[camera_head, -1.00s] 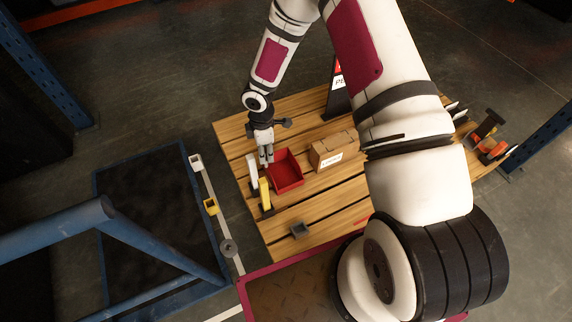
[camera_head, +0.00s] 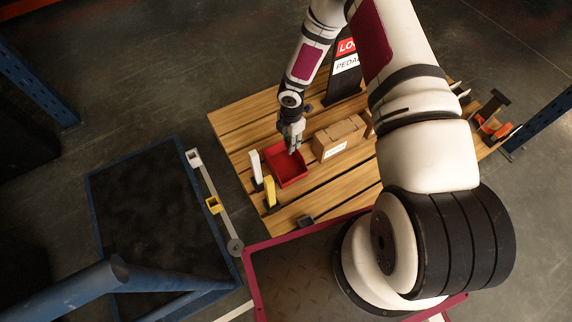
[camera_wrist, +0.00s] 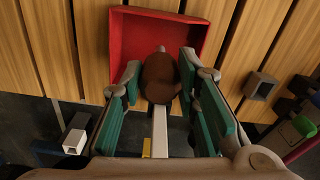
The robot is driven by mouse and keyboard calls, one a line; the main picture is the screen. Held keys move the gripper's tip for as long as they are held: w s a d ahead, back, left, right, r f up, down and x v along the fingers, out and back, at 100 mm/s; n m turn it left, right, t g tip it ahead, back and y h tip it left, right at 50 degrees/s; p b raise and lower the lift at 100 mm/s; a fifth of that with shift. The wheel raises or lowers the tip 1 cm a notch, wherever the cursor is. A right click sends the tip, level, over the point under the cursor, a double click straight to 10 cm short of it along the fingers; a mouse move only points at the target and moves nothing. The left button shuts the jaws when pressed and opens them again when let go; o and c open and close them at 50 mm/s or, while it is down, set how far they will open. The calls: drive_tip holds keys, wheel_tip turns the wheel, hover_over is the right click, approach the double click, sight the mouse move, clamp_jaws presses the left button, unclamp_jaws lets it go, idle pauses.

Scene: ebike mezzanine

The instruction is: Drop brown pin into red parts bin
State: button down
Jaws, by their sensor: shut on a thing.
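The brown pin (camera_wrist: 160,80) is between the teal-padded fingers of my gripper (camera_wrist: 161,73) in the wrist view, with its rounded brown end facing the camera. The red parts bin (camera_wrist: 127,45) lies beyond the pin in that view, and its open inside shows. In the head view my gripper (camera_head: 292,148) is over the right part of the red bin (camera_head: 290,180), pointing down. The pin is too small to make out there. The part of the bin behind the gripper is hidden, and the height of the pin above the bin floor is unclear.
A cardboard box (camera_head: 340,138) stands close on the right. A small grey block (camera_head: 305,221) is nearer the front. A black sign stands behind.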

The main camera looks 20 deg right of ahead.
drive_tip(key=shift+f+b, duration=0.65)
drive_tip(key=shift+f, duration=0.55)
drive_tip(key=c, duration=1.2)
unclamp_jaws()
drive_tip(key=shift+o, duration=0.2)
wheel_tip(320, 180, up, 12)
drive_tip(key=shift+r, duration=0.1)
